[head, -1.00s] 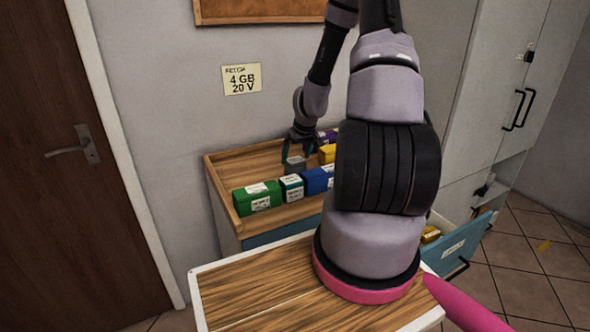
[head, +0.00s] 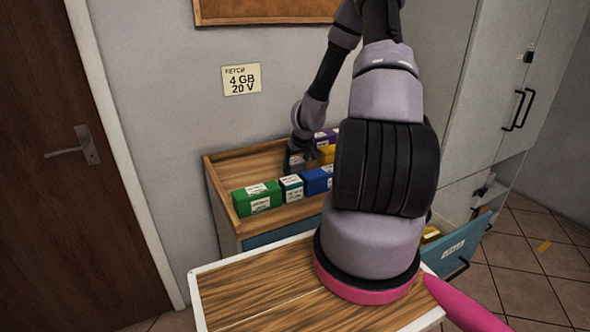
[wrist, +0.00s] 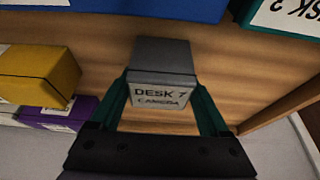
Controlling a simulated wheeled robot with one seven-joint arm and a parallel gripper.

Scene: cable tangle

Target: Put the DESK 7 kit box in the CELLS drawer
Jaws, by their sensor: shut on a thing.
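The DESK 7 kit box (wrist: 160,62) is a small grey box with a white label reading "DESK 7 CAMERA" in the wrist view. My gripper (wrist: 163,90) is shut on it, one teal finger at each side. In the head view my gripper (head: 301,158) is low over the wooden top of the chest by the wall and mostly covers the box. A drawer with a teal front (head: 462,248) stands open at the right, partly behind my arm. Its label is too small to read, so I cannot confirm it is CELLS.
A green box (head: 257,197), a dark teal box (head: 291,188) and a blue box (head: 317,180) stand in a row in front of my gripper. Yellow (head: 327,154) and purple (head: 326,137) boxes stand behind. The chest top has a raised wooden rim (head: 222,207).

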